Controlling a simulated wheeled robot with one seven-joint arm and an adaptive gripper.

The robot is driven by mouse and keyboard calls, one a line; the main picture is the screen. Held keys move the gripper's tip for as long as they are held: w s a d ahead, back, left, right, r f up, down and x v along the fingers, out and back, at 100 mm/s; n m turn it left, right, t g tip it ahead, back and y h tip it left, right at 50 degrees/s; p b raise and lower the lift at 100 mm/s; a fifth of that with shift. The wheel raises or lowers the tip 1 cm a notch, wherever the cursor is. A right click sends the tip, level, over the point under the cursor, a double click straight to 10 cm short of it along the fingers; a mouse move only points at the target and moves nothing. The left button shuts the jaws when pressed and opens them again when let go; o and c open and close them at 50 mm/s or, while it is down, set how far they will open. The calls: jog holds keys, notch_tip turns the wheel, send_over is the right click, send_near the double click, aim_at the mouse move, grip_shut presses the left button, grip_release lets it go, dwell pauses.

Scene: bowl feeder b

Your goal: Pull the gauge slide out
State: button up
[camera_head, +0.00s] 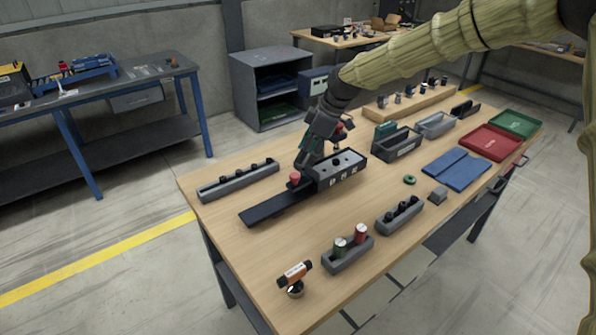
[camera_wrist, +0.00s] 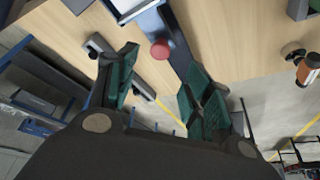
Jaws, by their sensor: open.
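The gauge (camera_head: 340,171) is a dark grey block with round holes in its top and pale markings on its front, in the middle of the wooden table. A long flat dark slide (camera_head: 265,207) reaches out from its left end. A red knob (camera_head: 294,178) stands on the slide near the block; it also shows in the wrist view (camera_wrist: 160,50). My gripper (camera_head: 308,162) is above the slide beside the knob. In the wrist view its green-padded fingers (camera_wrist: 160,72) are apart with nothing between them, and the knob appears just past the fingertips. The exact gap to the knob is unclear.
A grey rack (camera_head: 238,182) stands behind the slide. Holders with red and green cylinders (camera_head: 348,253) and dark pegs (camera_head: 399,215) stand in front. An orange tool (camera_head: 294,272) is near the front edge. Bins and trays fill the right. Bare wood lies around the slide's left end.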

aim_at(295, 175)
jog(key=p+x, duration=0.2)
jog(key=x, duration=0.6)
jog(key=shift+d+f, duration=0.1)
jog(key=shift+f, duration=0.1)
grip_shut()
